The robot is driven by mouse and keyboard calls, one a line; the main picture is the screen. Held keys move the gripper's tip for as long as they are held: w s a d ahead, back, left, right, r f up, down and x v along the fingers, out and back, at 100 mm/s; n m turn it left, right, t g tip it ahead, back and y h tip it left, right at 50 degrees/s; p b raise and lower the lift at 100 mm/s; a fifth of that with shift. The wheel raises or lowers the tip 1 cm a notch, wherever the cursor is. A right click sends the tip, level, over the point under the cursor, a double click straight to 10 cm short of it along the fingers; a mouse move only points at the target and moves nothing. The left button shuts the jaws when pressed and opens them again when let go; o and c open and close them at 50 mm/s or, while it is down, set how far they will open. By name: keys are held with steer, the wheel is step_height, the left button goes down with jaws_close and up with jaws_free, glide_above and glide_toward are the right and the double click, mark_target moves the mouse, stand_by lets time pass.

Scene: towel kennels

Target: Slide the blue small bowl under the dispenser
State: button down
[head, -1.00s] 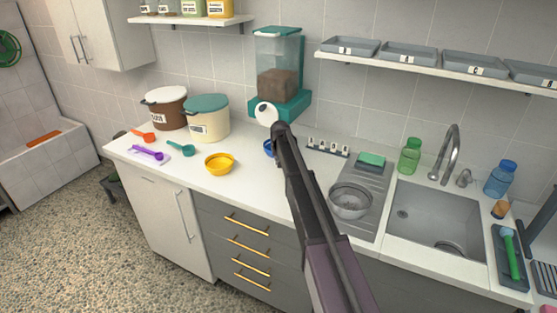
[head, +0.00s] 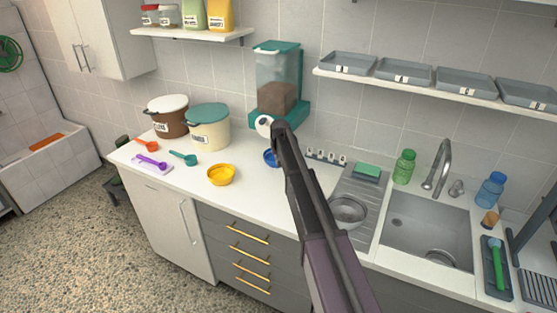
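The blue small bowl (head: 270,157) sits on the white counter, just left of my arm, which hides its right part. The dispenser (head: 278,80) stands behind it against the wall. It has a clear bin with brown contents, a teal lid and base, and a white round part (head: 264,124) low on its front. The bowl shows in front of and below the dispenser in the picture; I cannot tell the exact gap between them. My arm reaches up over the counter towards the dispenser's base.
A yellow bowl (head: 222,175) is left of the blue one. A cream tub (head: 208,130), a brown tub (head: 168,118) and scoops stand further left. A steel bowl (head: 347,211) is on the drainer beside the sink (head: 428,230). A shelf with grey trays (head: 402,73) hangs above.

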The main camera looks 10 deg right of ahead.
steer(key=shift+s+r, duration=0.1)
steer(key=shift+r, duration=0.35)
steer(key=c, duration=0.9)
jaws_free()
steer(key=shift+s, duration=0.1)
steer(key=shift+c, duration=0.2)
steer(key=shift+o, duration=1.2)
steer(key=shift+s, duration=0.35)
steer(key=s+g, duration=0.3)
steer(key=s, duration=3.8)
steer(key=shift+s+d+f+n, duration=0.25)
steer(key=shift+d+f+n, duration=0.05)
steer(key=shift+f, duration=0.1)
steer(key=shift+a, duration=0.1)
